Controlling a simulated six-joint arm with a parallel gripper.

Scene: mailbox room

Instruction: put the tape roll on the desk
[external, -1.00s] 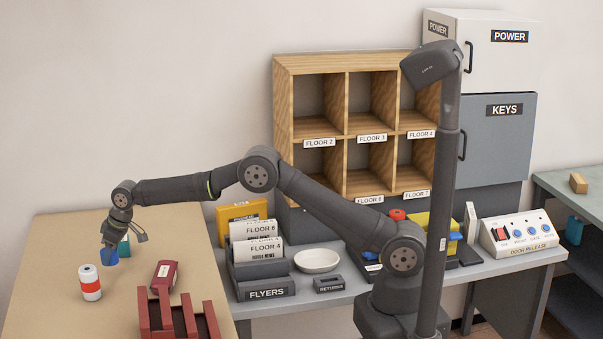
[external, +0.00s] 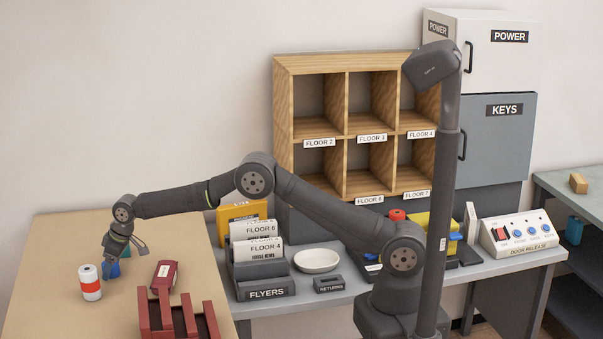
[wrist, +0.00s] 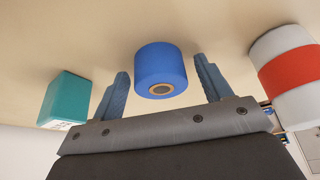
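The tape roll looks to be the blue cylinder (wrist: 160,68) with a tan ring around a dark core at its end. In the wrist view, my gripper (wrist: 161,82) is open. One finger is on each side of the roll, with a visible gap on both sides. The tan table (external: 50,255) and a grey counter (external: 345,298) are both in view; I cannot tell which is the desk.
A red-and-white can (external: 91,283) stands close left of my gripper. A teal block (wrist: 65,98) is near the roll. A maroon box (external: 165,274) and a red rack (external: 180,322) lie to the right. A white bowl (external: 317,261) and flyers tray (external: 266,291) occupy the counter.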

